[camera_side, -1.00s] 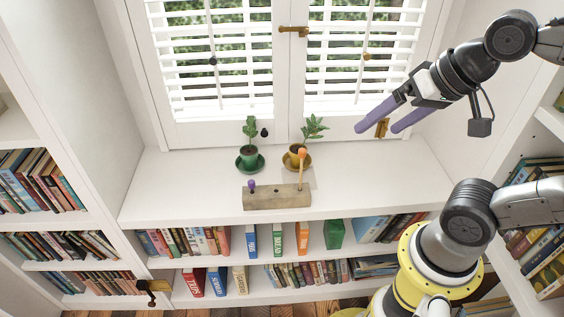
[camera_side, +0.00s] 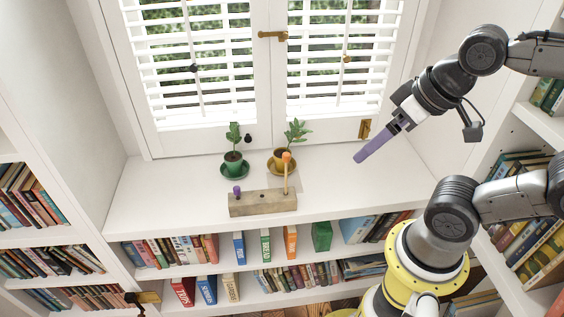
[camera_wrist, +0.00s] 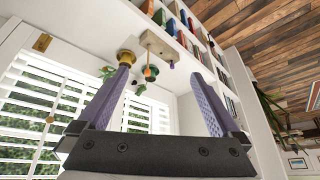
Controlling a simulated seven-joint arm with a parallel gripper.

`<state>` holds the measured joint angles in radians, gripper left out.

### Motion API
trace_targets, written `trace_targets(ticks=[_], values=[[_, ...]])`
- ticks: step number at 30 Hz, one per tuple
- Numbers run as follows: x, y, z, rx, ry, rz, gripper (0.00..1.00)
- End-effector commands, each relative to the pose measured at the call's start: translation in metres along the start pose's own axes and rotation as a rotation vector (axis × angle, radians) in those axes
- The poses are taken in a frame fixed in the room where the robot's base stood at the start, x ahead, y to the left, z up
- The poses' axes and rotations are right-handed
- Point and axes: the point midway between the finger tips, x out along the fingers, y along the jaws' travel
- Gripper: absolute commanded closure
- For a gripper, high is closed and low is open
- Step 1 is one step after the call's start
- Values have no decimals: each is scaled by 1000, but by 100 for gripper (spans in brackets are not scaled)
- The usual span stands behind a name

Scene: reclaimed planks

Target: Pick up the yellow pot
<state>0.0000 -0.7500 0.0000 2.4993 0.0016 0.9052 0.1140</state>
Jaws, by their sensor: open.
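The yellow pot (camera_side: 278,157) holds a leafy plant and stands upright on a yellow saucer on the white sill. An orange-tipped lever partly covers it in the side view. My gripper (camera_side: 358,157) is open and empty, apart from the pot, to its right and above the sill. Only one purple finger shows clearly there; the other is mostly hidden behind it. In the wrist view the two purple fingers of my gripper (camera_wrist: 161,72) are spread wide. The yellow pot (camera_wrist: 126,57) appears upside down there, near the left fingertip.
A green pot (camera_side: 233,164) on a green saucer stands left of the yellow one. A wooden block (camera_side: 262,204) with a purple knob (camera_side: 237,190) and the orange-tipped lever (camera_side: 286,157) lies in front. Shuttered windows stand behind. The sill's right part is clear.

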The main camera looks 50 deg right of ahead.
Motion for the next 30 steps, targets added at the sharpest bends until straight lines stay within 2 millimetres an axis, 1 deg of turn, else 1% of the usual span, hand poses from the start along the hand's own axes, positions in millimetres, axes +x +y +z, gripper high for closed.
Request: trace_targets(ticks=[2,5,8,9,13,16,18,20,21,23,24,26,27,29,30], values=[[-7,-2,-9,99,20,-8,0],[-20,-6,-30,248,47,-25,0],[-27,-10,-58,408,48,-33,0],[-28,-10,-71,477,44,-35,0],[-26,-10,-116,703,20,-30,0],[-15,-7,-153,877,-5,-16,0],[-2,-2,-180,1004,-28,0,0],[13,4,-201,1111,-48,17,0],[24,9,-215,1179,-60,29,0],[43,18,-234,1275,-80,50,0],[57,24,-245,1336,-94,66,0],[79,35,-260,1424,-115,89,0],[95,43,-268,1479,-129,107,0],[121,56,-278,1555,-151,136,0],[139,66,-284,1601,-165,155,0]])
